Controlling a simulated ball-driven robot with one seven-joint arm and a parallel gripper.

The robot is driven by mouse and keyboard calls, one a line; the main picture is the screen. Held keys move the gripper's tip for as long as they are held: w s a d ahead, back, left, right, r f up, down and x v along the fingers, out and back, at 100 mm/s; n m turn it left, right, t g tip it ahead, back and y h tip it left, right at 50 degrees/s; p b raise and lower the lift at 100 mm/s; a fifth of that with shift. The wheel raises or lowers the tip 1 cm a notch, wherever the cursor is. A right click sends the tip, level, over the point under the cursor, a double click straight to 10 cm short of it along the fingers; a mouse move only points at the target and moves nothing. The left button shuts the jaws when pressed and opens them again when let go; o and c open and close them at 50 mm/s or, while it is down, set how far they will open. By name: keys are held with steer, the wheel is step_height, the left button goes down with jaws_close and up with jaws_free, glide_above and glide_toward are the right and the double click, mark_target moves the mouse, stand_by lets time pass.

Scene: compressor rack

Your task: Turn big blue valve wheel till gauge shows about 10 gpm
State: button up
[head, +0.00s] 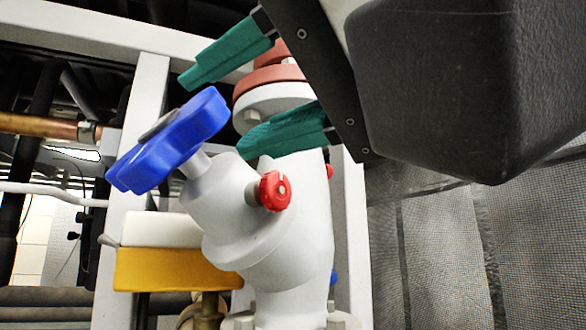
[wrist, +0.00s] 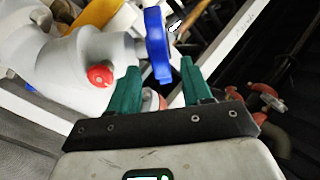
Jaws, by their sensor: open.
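The big blue valve wheel (head: 175,140) sits tilted on a short stem at the upper left of a pale grey valve body (head: 285,230). My gripper (head: 217,116) is open, with its two green fingers pointing left towards the wheel. In the head view one fingertip is above the wheel's upper end and the other is to its lower right. In the wrist view the blue wheel (wrist: 157,45) appears edge-on, its near end lying in line with the gap between the fingertips (wrist: 158,68). I cannot tell whether either finger touches it. No gauge face is visible in either view.
A small red knob (head: 273,191) projects from the valve body near the lower finger. A yellow and white block (head: 165,268) stands below the wheel. A copper pipe (head: 45,125) and white frame posts are at left. Grey mesh (head: 450,240) hangs at right.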

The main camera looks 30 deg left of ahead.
mark_target(179, 133)
steer(key=p+x, duration=0.1)
steer(key=x, duration=0.7)
steer(key=shift+s+p, duration=0.2)
steer(key=shift+p, duration=0.2)
steer(key=shift+w+a, duration=0.2)
steer(key=shift+c, duration=0.3)
jaws_close()
steer(key=shift+r, duration=0.1)
